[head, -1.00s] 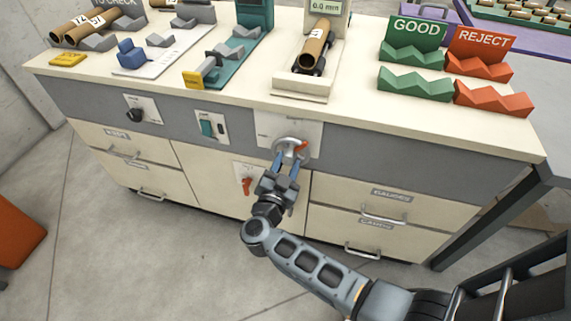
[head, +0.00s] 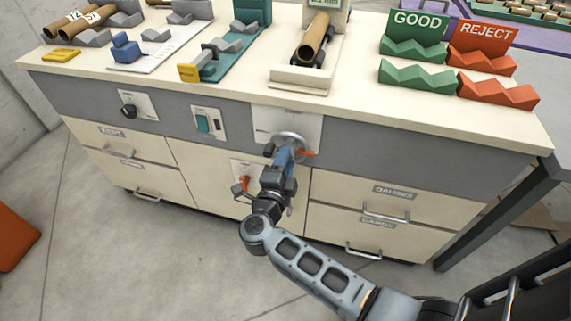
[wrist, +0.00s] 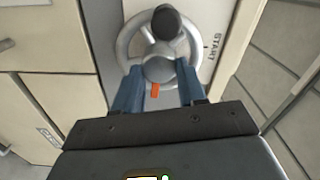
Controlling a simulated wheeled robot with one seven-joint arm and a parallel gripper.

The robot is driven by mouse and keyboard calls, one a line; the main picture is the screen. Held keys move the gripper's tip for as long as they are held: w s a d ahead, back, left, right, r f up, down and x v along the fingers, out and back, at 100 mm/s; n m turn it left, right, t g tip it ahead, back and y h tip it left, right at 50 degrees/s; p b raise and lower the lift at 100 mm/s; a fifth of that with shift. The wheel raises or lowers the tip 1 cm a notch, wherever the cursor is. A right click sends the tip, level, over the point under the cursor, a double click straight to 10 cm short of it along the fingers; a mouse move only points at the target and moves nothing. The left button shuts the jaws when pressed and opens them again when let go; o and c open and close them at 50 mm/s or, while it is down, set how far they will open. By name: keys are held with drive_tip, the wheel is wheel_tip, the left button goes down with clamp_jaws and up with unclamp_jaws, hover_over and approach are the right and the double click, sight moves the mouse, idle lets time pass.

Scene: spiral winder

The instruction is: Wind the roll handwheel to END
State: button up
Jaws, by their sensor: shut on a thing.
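The roll handwheel (head: 290,137) is a grey spoked wheel on a pale plate on the cabinet front. In the wrist view the wheel (wrist: 131,32) shows its round hub (wrist: 158,69), a dark knob (wrist: 167,22) on the rim side away from me, and an orange pointer (wrist: 155,90). The word START (wrist: 213,51) is printed right of the wheel there; no END mark is readable. My gripper (head: 286,152) is at the wheel, its blue fingers shut on the hub from both sides. In the head view the orange pointer (head: 305,153) points right, and my fingers hide part of the wheel.
An orange-red handle (head: 243,184) sits on a plate just below and left of the wheel. A switch (head: 204,124) and a black knob (head: 129,110) are further left. Drawers with bar handles (head: 386,217) flank my arm. The bench top overhangs above.

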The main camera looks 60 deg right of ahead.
drive_tip(key=m+b, duration=1)
drive_tip(key=m, duration=0.1)
drive_tip(key=m+b, duration=1)
drive_tip(key=m, duration=0.2)
drive_tip(key=m+b, duration=1.1)
drive_tip(key=shift+w+a+f, duration=0.15)
drive_tip(key=shift+w+f, duration=0.15)
drive_tip(key=shift+w, duration=0.1)
drive_tip(key=shift+m, duration=0.3)
drive_tip(key=o, duration=1.1)
drive_tip(key=shift+r, duration=0.15)
drive_tip(key=shift+c, duration=0.2)
drive_tip(key=shift+a, duration=0.1)
